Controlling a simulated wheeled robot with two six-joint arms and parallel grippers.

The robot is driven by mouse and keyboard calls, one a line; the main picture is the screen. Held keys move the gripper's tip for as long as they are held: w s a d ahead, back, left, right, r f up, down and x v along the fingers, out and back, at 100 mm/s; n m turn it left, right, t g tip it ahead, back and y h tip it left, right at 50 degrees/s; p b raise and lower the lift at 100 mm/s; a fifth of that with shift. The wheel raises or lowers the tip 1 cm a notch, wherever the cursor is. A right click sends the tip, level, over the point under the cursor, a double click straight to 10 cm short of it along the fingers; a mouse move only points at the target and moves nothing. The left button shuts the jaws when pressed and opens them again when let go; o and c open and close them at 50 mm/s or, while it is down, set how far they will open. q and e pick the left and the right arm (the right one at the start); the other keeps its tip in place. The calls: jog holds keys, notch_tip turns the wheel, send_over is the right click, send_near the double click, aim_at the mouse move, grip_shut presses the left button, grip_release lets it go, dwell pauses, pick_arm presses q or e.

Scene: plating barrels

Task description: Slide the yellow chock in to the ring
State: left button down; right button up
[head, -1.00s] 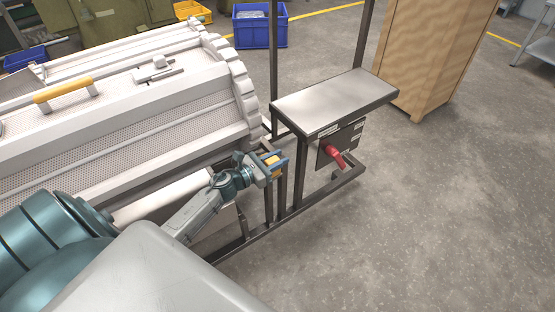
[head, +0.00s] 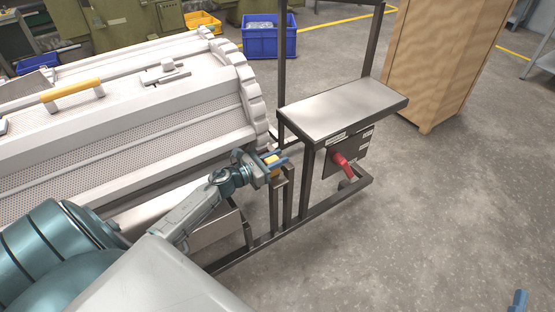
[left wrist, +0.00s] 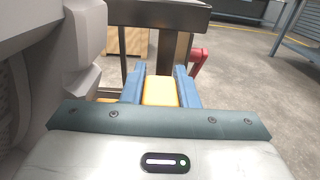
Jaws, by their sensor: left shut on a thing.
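The yellow chock (head: 272,160) is between the blue fingers of my left gripper (head: 275,163), which is shut on it. In the left wrist view the chock (left wrist: 160,92) sits between the two fingers (left wrist: 160,80). The pale toothed ring (head: 249,88) is at the right end of the white barrel. The chock is just below the ring's lower end; I cannot tell whether they touch. Ring teeth (left wrist: 85,40) show left of the chock in the left wrist view. A blue tip (head: 518,303) at the head view's lower right corner seems to be my right gripper; its jaws are not readable.
A dark metal frame with a grey shelf (head: 342,110) and a red switch handle (head: 344,162) stands right of the left gripper. A frame post (left wrist: 168,52) rises just beyond the fingers. Open floor lies to the right, before a wooden cabinet (head: 450,65).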

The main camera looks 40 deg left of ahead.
aim_at(265, 163)
pick_arm(q)
jog(key=c, duration=1.4)
grip_release()
jog(key=shift+a+r, duration=0.1)
jog(key=shift+a, duration=0.1)
jog(key=shift+c, duration=0.2)
jog(key=o, duration=0.3)
jog(key=shift+a, duration=0.1)
pick_arm(e)
jog(key=shift+a, duration=0.15)
pick_arm(q)
jog(key=shift+s, duration=0.1)
jog(key=b+v, duration=0.1)
jog(key=v, duration=0.5)
jog(key=shift+s, duration=0.15)
jog(key=v, duration=0.3)
jog(key=shift+s+a, duration=0.25)
jog(key=shift+s, duration=0.3)
pick_arm(e)
jog(key=r, duration=0.1)
jog(key=r+t, duration=0.2)
jog(key=shift+s+r, duration=0.15)
jog(key=shift+s, duration=0.15)
